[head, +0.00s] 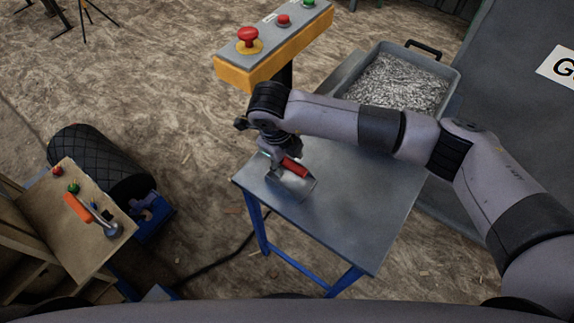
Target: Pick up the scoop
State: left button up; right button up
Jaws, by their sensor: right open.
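The scoop lies on the left part of the grey table top (370,210). It has a red handle (295,167) and a grey metal pan (296,188). My right gripper (275,168) points down over the table, right at the left end of the red handle. It is open, and its fingers partly cover the scoop. I cannot tell whether the fingers touch the handle. My left gripper is not in view.
A grey tray (456,88) of silvery chips stands behind the table. A yellow control box (245,75) with a red emergency button (248,36) rises just behind my right gripper. A wooden stand (75,235) with an orange-handled lever (78,207) is at left. The table's front is clear.

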jog(key=shift+w+d+f, duration=0.1)
jog(key=shift+w+f, duration=0.05)
jog(key=shift+f, duration=0.95)
grip_shut()
jog(key=shift+r, duration=0.1)
